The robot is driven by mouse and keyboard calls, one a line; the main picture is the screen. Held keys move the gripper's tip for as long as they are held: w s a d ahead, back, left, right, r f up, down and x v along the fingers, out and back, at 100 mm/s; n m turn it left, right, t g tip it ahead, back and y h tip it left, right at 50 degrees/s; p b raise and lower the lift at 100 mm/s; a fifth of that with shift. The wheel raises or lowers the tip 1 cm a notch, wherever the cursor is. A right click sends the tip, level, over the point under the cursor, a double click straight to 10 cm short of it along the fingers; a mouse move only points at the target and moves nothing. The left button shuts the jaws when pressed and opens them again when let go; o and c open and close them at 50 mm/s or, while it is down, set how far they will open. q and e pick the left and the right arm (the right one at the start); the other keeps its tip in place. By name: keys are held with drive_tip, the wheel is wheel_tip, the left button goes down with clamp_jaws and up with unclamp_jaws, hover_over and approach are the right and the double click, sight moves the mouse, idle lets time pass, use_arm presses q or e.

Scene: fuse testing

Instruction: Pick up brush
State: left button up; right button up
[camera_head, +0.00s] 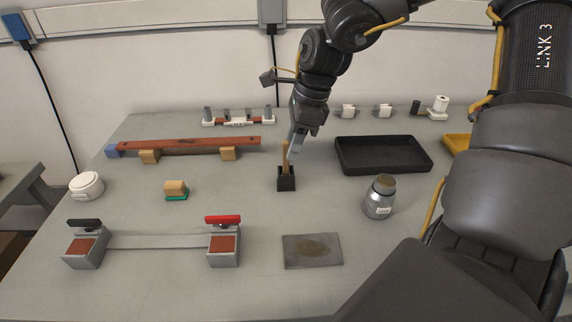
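The brush (285,158) stands upright, its light wooden handle rising out of a small black holder (286,183) near the middle of the table. Its lower end is hidden inside the holder. My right gripper (293,150) points down from above, with its fingers right at the upper part of the handle. The fingers overlap the handle in this view, and I cannot tell whether they are shut on it or still apart. My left gripper is not in view.
A black tray (383,170) and a grey jar with a brown top (380,197) stand to the right. A stained grey plate (312,251) lies in front. A long wooden bar (190,145) is behind left. Two clamp blocks (223,244) stand front left.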

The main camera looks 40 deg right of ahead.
sight(284, 159)
drive_tip(key=shift+a+x, duration=0.15)
drive_tip(key=shift+x, duration=1.15)
drive_tip(key=shift+a+x, duration=0.1)
drive_tip(key=shift+x, duration=1.25)
drive_tip(key=shift+w+r, duration=0.1)
drive_tip(key=shift+r, duration=0.05)
drive_tip(key=shift+c, duration=0.5)
clamp_jaws()
